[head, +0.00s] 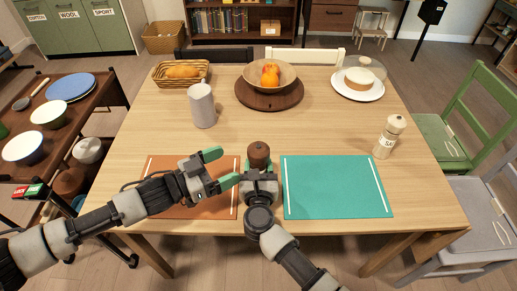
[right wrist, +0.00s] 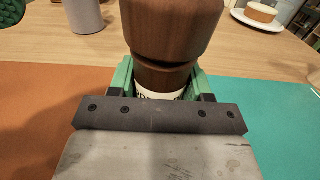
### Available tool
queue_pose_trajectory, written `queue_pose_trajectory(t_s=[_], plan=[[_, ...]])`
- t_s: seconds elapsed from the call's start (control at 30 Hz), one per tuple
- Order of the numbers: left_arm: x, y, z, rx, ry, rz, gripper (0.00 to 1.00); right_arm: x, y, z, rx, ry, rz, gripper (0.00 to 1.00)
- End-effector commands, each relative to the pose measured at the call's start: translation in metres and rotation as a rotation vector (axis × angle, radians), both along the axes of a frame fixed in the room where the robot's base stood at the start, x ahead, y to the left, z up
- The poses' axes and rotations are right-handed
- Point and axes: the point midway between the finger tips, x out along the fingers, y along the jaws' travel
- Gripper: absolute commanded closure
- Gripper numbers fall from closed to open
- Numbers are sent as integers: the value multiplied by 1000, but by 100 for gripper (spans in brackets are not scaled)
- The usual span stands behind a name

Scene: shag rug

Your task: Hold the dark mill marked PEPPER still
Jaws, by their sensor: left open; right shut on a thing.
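The dark brown mill (head: 259,154) stands upright on the table between the orange and teal mats. In the right wrist view the dark mill (right wrist: 172,40) fills the top middle, with a white label (right wrist: 160,95) partly hidden low on its body; I cannot read the label. My right gripper (head: 259,176) is shut around the mill's body, its green fingers on both sides in the right wrist view (right wrist: 160,82). My left gripper (head: 222,168) is open and empty just left of the mill, above the orange mat, fingers pointing toward the right.
The orange mat (head: 165,206) and teal mat (head: 335,190) lie at the front. A light mill (head: 388,137) stands at right, a grey cylinder (head: 202,105) at left. A bread basket (head: 181,73), fruit bowl (head: 269,75) and domed cake plate (head: 358,88) stand farther back. The table's middle is clear.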

Motion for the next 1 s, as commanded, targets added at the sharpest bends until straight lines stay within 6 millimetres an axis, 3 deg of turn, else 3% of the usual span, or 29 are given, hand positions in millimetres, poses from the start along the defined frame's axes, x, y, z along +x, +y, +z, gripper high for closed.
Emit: queue_pose_trajectory(t_s=[0.3, 0.5, 0.9, 1.0], plan=[[33, -56, 1, 2, -5, 0, 16, 0, 0, 0, 0, 0, 0, 80], [46, -78, 0, 4, -6, 1, 16, 0, 0, 0, 0, 0, 0, 80], [50, -85, 0, 6, -5, 2, 16, 0, 0, 0, 0, 0, 0, 80], [50, -85, 0, 6, -5, 2, 28, 0, 0, 0, 0, 0, 0, 80]])
